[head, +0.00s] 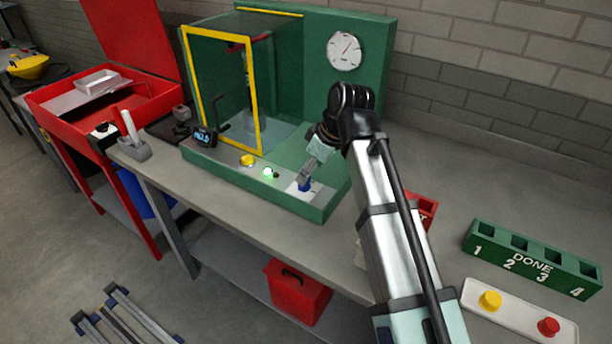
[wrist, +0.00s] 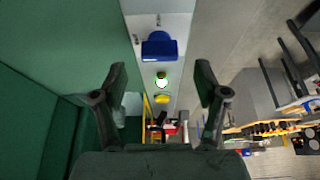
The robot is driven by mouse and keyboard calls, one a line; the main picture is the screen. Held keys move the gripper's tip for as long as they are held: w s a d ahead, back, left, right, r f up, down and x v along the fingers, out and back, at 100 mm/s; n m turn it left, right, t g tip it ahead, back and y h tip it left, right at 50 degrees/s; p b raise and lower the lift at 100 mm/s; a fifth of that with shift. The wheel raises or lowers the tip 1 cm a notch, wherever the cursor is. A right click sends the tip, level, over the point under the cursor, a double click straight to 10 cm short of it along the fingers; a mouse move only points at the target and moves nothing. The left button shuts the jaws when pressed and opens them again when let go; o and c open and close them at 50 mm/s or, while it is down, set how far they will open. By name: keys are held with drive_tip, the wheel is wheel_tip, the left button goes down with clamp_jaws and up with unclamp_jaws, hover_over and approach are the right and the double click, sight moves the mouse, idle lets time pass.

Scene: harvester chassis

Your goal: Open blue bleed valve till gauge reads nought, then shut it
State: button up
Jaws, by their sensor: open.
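The blue bleed valve (head: 305,186) sits on a pale plate at the front right of the green test stand (head: 375,65). In the wrist view the blue valve (wrist: 159,46) is ahead of my gripper, with its handle lying across the picture. My gripper (head: 308,176) is close to the valve in the head view. In the wrist view my gripper's fingers (wrist: 162,80) are spread wide with nothing between them. The round white gauge (head: 344,51) is on the stand's back panel. Its needle points to the upper right; the numbers are too small to read.
A lit green lamp (head: 269,173) and a yellow button (head: 247,160) are left of the valve. A yellow-framed guard (head: 258,100) stands behind them. A green DONE rack (head: 530,260) and a white button box (head: 520,312) are at the right.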

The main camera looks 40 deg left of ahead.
drive_tip(key=shift+x, duration=2.1)
drive_tip(key=c, duration=1.2)
